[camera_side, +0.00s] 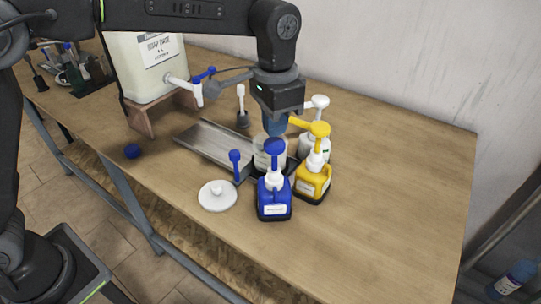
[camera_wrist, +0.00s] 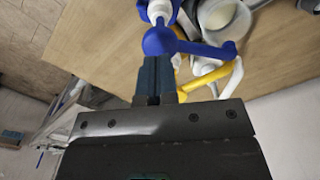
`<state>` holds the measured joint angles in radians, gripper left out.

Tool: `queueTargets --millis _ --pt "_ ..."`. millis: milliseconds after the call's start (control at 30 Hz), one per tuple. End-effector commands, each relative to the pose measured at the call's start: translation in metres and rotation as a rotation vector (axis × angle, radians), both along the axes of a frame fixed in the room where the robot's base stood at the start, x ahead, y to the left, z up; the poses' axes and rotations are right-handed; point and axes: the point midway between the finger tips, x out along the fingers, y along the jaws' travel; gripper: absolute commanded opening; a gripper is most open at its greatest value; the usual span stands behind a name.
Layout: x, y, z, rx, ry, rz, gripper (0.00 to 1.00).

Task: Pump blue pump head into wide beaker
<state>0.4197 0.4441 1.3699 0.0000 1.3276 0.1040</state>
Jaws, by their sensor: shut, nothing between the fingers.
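The blue bottle (camera_side: 274,203) stands upright near the front of the group, with its blue pump head (camera_side: 274,147) on a white collar. The wide beaker (camera_side: 262,160), clear to whitish, stands just behind it, partly hidden by the pump head. In the wrist view, the blue pump head (camera_wrist: 160,40) sends its spout right, toward the open beaker (camera_wrist: 222,18). My gripper (camera_side: 274,132) points down, just above and behind the blue pump head. Its blue fingers are shut and empty. In the wrist view, my gripper (camera_wrist: 155,64) lies close to the pump head; contact is unclear.
A yellow pump bottle (camera_side: 312,182) and a white pump bottle (camera_side: 315,148) stand close on the right. The table's right side is clear.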

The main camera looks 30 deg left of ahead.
Motion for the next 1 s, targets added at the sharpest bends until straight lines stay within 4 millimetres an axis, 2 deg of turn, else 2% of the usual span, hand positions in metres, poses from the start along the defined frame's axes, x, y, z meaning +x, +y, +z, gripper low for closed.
queueTargets --millis 433,1000 --pt "0.0 0.0 -0.002 0.0 0.0 0.0 0.0" --pt "0.0 0.0 -0.034 0.001 0.003 0.0 0.0"
